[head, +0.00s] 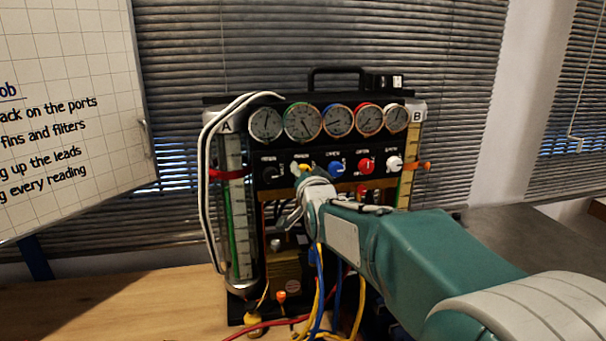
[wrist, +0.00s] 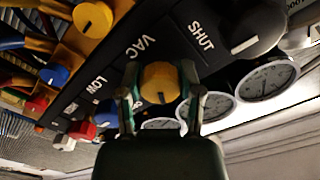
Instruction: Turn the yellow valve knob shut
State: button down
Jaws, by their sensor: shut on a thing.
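The yellow valve knob (wrist: 160,83) sits between the two fingers of my gripper (wrist: 160,98) in the wrist view. The fingers are shut on its sides. A short dark mark shows on the knob's face, at the edge nearer my palm. The words VAC and SHUT are printed on the black panel beyond it. In the head view only a bit of the yellow knob (head: 304,168) shows above my gripper (head: 298,200), which hides the rest.
A black knob (head: 270,172) is left of the yellow one; blue (head: 336,168), red (head: 365,166) and white (head: 394,163) knobs are to its right. Several gauges (head: 303,122) line the panel above. Cables (head: 322,290) hang below. The wooden table (head: 110,305) is clear at left.

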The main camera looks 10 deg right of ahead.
jog(key=m, duration=1.1)
jog(key=shift+m, duration=0.5)
jog(key=shift+f, duration=0.2)
jog(key=shift+c, duration=1.3)
grip_release()
jog(key=shift+r, duration=0.1)
jog(key=shift+r, duration=0.1)
